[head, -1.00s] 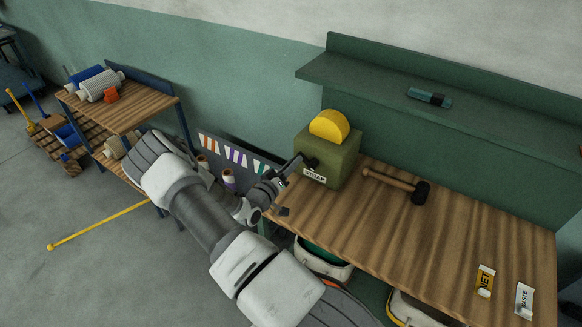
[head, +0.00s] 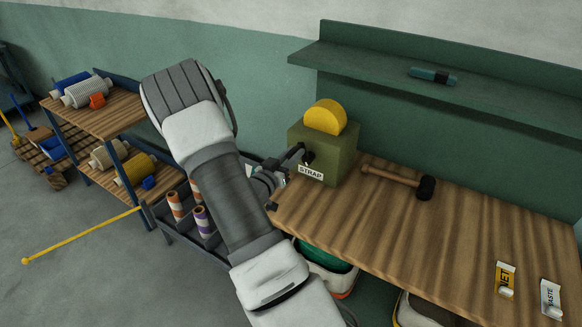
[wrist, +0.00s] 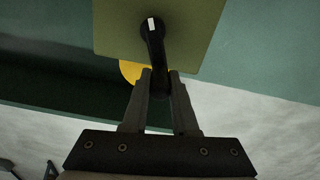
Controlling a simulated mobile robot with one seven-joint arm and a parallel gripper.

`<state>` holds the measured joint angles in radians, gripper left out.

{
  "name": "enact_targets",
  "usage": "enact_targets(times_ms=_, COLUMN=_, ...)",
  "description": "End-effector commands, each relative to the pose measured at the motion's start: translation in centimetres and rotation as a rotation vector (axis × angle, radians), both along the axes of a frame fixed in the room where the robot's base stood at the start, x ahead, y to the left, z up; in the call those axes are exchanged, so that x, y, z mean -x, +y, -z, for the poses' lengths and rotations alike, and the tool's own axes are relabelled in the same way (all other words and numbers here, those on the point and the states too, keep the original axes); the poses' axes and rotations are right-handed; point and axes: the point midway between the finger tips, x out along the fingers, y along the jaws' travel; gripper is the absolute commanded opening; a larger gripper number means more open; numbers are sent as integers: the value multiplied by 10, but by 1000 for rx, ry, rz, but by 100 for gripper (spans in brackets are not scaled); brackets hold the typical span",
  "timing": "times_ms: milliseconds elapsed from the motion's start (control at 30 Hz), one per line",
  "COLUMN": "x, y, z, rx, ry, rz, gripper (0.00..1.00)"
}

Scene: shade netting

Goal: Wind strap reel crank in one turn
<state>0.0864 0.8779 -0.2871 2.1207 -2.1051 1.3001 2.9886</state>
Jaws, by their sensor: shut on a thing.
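The strap reel is an olive-green box (head: 340,158) with a yellow wheel (head: 325,117) on top and a "STRAP" label (head: 311,172) on its front. It stands at the left end of the workbench (head: 400,240). Its black crank (wrist: 155,45) is on the front face. In the wrist view the crank arm runs from a hub with a white mark down between my fingers. My gripper (wrist: 161,82) is shut on the crank's handle end, which the fingers partly hide. In the head view my gripper (head: 297,153) reaches the box's front from the left.
A mallet (head: 400,182) lies right of the box. A green shelf (head: 450,90) overhangs the bench's back. Signs (head: 505,279) stand at the front right. A rack with spools (head: 110,115) and a dark bin of rolls (head: 180,225) are left of the bench.

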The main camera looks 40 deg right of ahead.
Motion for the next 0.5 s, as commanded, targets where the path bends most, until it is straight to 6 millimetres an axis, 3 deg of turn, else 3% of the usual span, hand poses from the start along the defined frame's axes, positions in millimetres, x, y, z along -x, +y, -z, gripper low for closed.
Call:
enact_targets(times_ms=33, x=2, y=-1, z=9, rx=-9, ry=-21, rz=2, gripper=0)
enact_targets(times_ms=500, x=11, y=-3, z=7, rx=-64, ry=-210, rz=1, gripper=0)
